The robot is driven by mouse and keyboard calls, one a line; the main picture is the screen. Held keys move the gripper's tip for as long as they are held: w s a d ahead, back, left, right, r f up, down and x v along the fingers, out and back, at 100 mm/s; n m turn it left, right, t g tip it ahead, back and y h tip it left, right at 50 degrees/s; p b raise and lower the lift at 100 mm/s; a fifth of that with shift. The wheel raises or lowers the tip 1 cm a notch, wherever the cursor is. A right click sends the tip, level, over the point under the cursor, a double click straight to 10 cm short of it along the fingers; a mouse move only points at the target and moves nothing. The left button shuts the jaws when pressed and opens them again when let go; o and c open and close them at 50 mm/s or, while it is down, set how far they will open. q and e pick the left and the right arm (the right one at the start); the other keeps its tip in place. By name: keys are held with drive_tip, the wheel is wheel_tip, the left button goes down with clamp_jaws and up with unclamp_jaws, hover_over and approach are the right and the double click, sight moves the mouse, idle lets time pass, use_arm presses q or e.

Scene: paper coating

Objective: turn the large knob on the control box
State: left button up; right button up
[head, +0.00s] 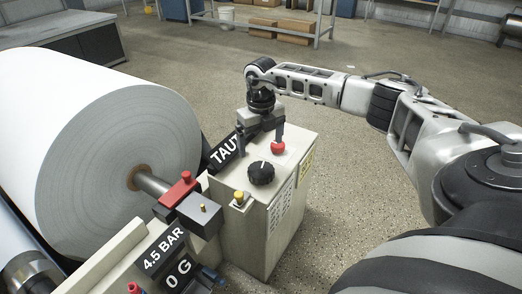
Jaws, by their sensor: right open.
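The cream control box (257,228) stands at the centre of the head view. A large black knob (261,173) with a white pointer mark sits on its top face. My right gripper (260,149) points down over the back part of the box, its two fingers spread apart with nothing between them. In the picture it is just above and behind the knob, apart from it. A red round button (278,147) shows close to the right finger; I cannot tell whether they touch. My left gripper is not in view.
A yellow button (239,198) is on the box's front left corner. A big white paper roll (95,150) on a shaft stands to the left. Open speckled floor (335,190) lies to the right.

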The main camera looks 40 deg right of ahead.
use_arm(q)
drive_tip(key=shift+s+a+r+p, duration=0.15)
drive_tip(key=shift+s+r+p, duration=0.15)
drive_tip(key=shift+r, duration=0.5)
use_arm(e)
wheel_tip(320, 180, up, 6)
drive_tip(key=shift+r, duration=0.15)
